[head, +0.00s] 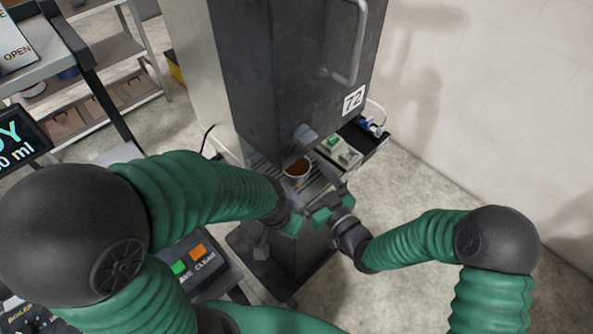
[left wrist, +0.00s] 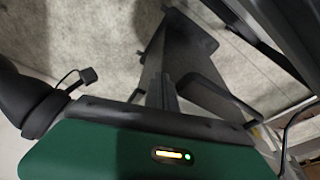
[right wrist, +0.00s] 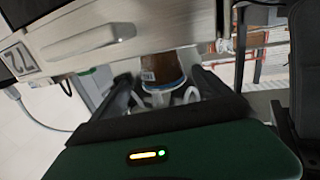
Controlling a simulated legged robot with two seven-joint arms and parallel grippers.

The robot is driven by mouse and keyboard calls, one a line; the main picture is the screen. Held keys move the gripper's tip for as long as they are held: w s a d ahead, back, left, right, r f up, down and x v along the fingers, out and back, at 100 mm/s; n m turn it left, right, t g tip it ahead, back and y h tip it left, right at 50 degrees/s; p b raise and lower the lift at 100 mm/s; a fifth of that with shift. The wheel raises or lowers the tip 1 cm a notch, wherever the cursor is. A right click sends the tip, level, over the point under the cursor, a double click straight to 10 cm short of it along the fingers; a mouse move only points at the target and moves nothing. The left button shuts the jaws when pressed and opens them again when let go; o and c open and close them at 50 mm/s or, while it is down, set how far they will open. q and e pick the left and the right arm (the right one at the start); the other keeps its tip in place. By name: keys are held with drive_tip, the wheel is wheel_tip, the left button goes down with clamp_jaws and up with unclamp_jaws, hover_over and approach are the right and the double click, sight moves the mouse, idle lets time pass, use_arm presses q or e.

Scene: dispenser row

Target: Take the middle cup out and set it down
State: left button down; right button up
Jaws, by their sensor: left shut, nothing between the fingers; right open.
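A cup with brown contents (head: 297,168) stands on the slatted tray under the dark dispenser (head: 290,70); it is the only cup I can make out. In the right wrist view the brown cup (right wrist: 161,68), with a blue band, shows between the fingers. My right gripper (head: 318,181) is open just in front of the cup, one finger to each side; contact cannot be told. My left gripper (head: 291,218) is shut and empty, low and left of the right one, apart from the cup. Its fingertips are hard to make out in the head view.
A button panel (head: 195,262) lies at lower left and a screen (head: 18,142) at left. Shelves (head: 105,85) stand behind. Floor at right is clear.

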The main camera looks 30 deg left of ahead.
sight(296, 168)
drive_tip(key=x, duration=0.4)
drive_tip(key=shift+s+a+f+p, duration=0.1)
drive_tip(key=shift+a+f+p, duration=0.1)
drive_tip(key=shift+a+p, duration=0.15)
drive_tip(key=shift+d, duration=0.1)
drive_tip(key=c, duration=1.5)
drive_tip(key=shift+c, duration=0.6)
drive_tip(key=shift+r, duration=0.1)
